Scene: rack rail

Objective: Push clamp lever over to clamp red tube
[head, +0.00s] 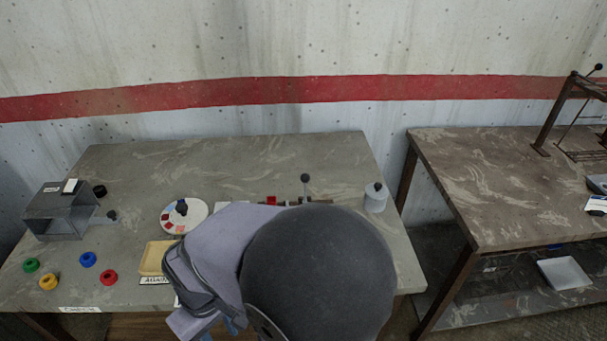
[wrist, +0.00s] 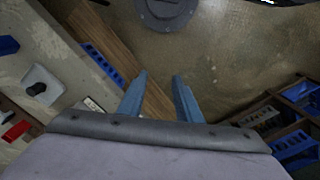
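The clamp lever (head: 306,189) stands about upright at the back of the workbench, with a dark ball knob on top. A small red piece (head: 271,200), possibly the red tube, shows just left of it; my arm hides most of the clamp's surroundings. In the wrist view, a red piece (wrist: 17,130) lies at the lower left edge, but I cannot tell if it is the same one. My gripper (wrist: 160,76) is open with nothing between its blue fingers. It points past the bench's front edge toward the floor, apart from the lever.
Left are a round dial (head: 183,215), a yellow tray (head: 155,257), a grey box (head: 58,211) and several colored rings. A second table (head: 500,180) stands right, across a gap.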

